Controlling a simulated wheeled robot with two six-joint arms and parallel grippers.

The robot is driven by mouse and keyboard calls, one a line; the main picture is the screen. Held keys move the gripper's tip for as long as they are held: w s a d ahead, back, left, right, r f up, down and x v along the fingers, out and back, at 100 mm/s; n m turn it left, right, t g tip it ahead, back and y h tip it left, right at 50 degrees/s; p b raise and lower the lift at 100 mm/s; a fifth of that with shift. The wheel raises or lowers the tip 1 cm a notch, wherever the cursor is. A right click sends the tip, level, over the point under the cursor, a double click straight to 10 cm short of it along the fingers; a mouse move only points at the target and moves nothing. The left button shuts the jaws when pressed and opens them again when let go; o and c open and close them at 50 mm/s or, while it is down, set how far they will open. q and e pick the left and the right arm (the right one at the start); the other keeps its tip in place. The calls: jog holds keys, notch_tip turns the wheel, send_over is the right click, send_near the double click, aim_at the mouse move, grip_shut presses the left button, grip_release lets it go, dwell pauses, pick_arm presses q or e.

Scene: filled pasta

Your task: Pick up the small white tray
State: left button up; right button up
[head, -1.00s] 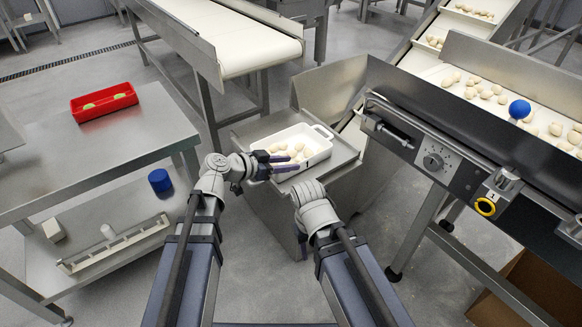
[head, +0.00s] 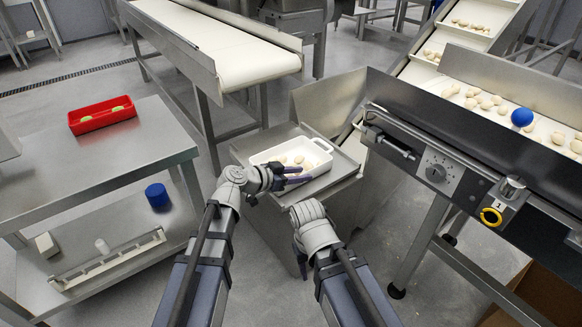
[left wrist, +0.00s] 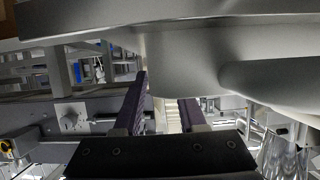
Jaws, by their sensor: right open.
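The small white tray (head: 319,167) holds several pale pasta pieces and rests on a metal stand below the chute in the head view. My left gripper (head: 291,176) is at the tray's near side, with its dark purple fingers apart. In the left wrist view, the fingers (left wrist: 162,112) are spread with a gap between them. A large pale surface, probably the tray (left wrist: 185,60), fills the upper part there; I cannot tell whether the fingers touch it. My right gripper (head: 302,262) points down beside the stand, mostly hidden by its wrist, and is empty.
The metal stand (head: 345,165) is under the tray. A conveyor (head: 230,55) lies behind. A machine with a control panel (head: 437,172) and pasta is at the right. A steel table (head: 100,165) with a red tray (head: 102,115) is at the left, with a blue cylinder (head: 157,196) below.

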aim_at(307, 173)
pick_arm(q)
jog(key=x, duration=0.3)
jog(key=shift+b, duration=0.4)
jog(key=shift+r, duration=0.1)
grip_shut()
dwell(0.9)
